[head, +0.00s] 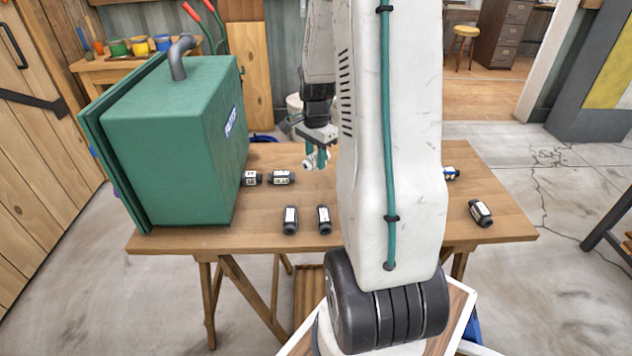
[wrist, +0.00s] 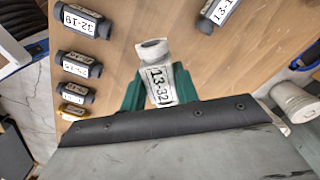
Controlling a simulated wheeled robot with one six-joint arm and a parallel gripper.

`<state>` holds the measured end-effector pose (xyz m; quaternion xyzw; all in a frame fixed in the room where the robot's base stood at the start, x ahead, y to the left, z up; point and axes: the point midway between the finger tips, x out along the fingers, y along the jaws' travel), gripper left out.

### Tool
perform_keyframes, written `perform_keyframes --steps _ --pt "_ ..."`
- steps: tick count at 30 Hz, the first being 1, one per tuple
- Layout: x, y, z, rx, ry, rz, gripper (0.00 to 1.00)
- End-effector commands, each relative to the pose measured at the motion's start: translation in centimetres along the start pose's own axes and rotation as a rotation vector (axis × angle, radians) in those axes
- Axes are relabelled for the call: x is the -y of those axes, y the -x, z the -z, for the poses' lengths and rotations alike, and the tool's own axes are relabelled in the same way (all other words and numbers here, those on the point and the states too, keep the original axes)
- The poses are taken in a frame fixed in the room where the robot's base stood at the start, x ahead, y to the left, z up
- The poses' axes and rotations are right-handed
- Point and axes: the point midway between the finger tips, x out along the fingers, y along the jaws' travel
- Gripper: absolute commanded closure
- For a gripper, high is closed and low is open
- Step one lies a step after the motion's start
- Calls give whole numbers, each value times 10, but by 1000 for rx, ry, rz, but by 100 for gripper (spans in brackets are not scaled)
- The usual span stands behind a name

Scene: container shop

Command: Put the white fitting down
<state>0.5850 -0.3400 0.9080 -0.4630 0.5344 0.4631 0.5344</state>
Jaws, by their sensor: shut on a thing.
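The white fitting (wrist: 157,75) carries a label reading 13-32. My gripper (wrist: 160,95) is shut on it, with green fingers on both sides. In the head view the white fitting (head: 311,162) hangs in my gripper (head: 318,158) over the wooden table (head: 180,240), to the right of the green machine. The gap between it and the table top is hard to judge.
Dark labelled fittings stand or lie on the table: a pair (head: 281,177) beside the green machine (head: 170,150), two nearer the front (head: 324,220), others at the right (head: 480,213). Bare table lies between these groups. My arm hides the table's middle.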

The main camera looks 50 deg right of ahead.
Motion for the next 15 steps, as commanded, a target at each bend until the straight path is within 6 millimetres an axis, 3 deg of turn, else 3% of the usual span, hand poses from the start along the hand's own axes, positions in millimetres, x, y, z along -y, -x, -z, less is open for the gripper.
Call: perform_keyframes --steps 6,12,15 --pt "24 6 23 0 -482 1 96" --pt "34 7 32 0 -693 0 96" --pt "34 -5 32 1 -722 -5 96"
